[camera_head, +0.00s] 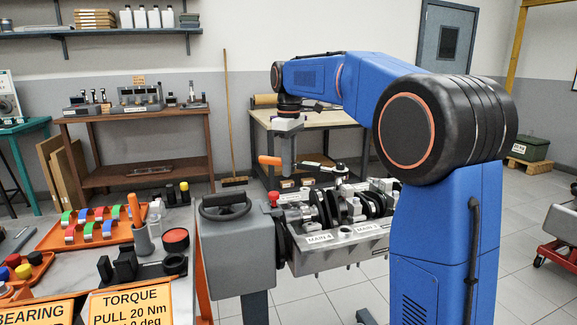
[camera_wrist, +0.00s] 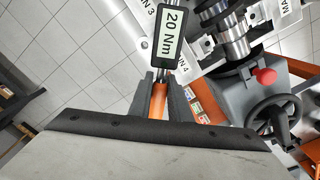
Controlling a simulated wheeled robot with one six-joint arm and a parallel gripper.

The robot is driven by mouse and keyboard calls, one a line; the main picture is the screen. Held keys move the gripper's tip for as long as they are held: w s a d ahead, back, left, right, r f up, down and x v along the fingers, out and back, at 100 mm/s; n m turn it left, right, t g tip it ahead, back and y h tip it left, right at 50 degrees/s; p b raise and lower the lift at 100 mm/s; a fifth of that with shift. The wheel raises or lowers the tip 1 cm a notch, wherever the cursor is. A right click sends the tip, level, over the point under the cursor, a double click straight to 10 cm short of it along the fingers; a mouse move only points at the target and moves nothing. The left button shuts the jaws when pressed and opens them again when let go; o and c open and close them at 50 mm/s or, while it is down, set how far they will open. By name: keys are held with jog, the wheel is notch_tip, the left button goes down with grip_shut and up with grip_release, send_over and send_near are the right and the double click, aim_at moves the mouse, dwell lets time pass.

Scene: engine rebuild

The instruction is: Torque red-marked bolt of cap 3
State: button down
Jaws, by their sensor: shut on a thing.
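My gripper (camera_head: 288,160) is shut on the orange handle of a torque wrench (camera_head: 313,165) and holds it roughly level above the engine block (camera_head: 350,243). In the wrist view the two fingers of my gripper (camera_wrist: 159,90) clasp the orange handle (camera_wrist: 159,104), and the wrench's display (camera_wrist: 168,37) reads 20 Nm. The wrench's far end reaches over the crankshaft (camera_head: 325,208), which also shows in the wrist view (camera_wrist: 236,38). Labels MAIN 4 (camera_head: 320,238) and MAIN 3 (camera_head: 368,229) mark the block's near side. I cannot make out a red-marked bolt or whether the wrench touches one.
A grey stand head with a black handwheel (camera_head: 224,206) and a red knob (camera_head: 273,196) adjoin the block's left end. The bench at left holds an orange tray (camera_head: 85,240) of coloured parts and a torque sign (camera_head: 130,304). A wooden table (camera_head: 345,120) stands behind.

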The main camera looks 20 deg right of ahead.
jog(key=shift+w+d+m, duration=0.3)
dwell(1.4)
jog(key=shift+s+a+n, duration=0.95)
jog(key=shift+s+n, duration=0.15)
jog(key=shift+s, duration=0.05)
dwell(1.7)
jog(key=shift+r, duration=0.75)
dwell(2.7)
